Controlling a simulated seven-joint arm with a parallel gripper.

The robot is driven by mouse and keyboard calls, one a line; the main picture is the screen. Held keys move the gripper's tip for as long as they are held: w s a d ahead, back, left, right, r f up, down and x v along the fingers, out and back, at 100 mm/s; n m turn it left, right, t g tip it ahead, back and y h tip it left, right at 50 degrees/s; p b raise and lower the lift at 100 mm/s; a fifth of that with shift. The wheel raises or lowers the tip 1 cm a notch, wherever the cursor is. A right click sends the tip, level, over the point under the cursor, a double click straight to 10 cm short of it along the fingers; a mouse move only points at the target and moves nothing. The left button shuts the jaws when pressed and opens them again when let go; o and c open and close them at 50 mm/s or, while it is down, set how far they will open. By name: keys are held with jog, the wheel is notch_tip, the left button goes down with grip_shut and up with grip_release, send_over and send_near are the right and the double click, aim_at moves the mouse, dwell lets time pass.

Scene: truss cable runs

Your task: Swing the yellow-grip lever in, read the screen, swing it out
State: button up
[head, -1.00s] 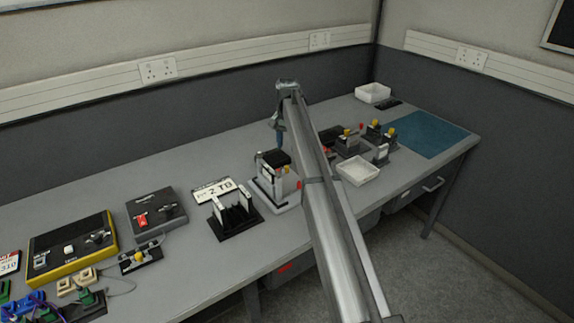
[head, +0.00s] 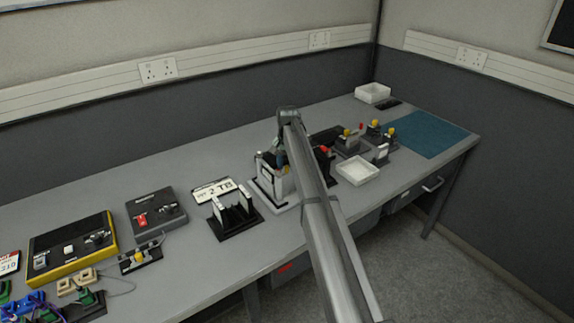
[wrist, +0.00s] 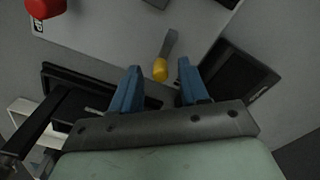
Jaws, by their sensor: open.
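In the wrist view, the yellow grip (wrist: 160,70) sits at the end of a short grey lever arm (wrist: 169,43). My gripper (wrist: 160,66) is open, with one blue finger on each side of the grip and a gap to both. I cannot tell how deep the grip lies between them. In the head view, my gripper (head: 281,158) is low over the grey-white device (head: 268,190); this lever is hidden there. A dark framed panel (wrist: 242,82) lies right of the fingers in the wrist view; no readable text shows on it.
A red knob (wrist: 45,7) shows at the wrist view's top left. In the head view, a black stand (head: 236,218) is left of the device, and a white tray (head: 357,170) and yellow-topped fixtures (head: 374,130) are right.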

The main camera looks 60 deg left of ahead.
jog(key=shift+c, duration=0.2)
grip_shut()
jog(key=shift+a, duration=0.1)
jog(key=n, duration=0.2)
jog(key=a+n, duration=0.1)
jog(key=shift+s+n, duration=0.15)
jog(key=shift+n, duration=0.25)
jog(key=shift+s+a+n, duration=0.15)
jog(key=shift+a+n, duration=0.05)
jog(key=shift+n, duration=0.6)
jog(key=shift+s+a+n, duration=0.15)
jog(key=shift+n, duration=0.65)
jog(key=shift+o, duration=0.2)
grip_release()
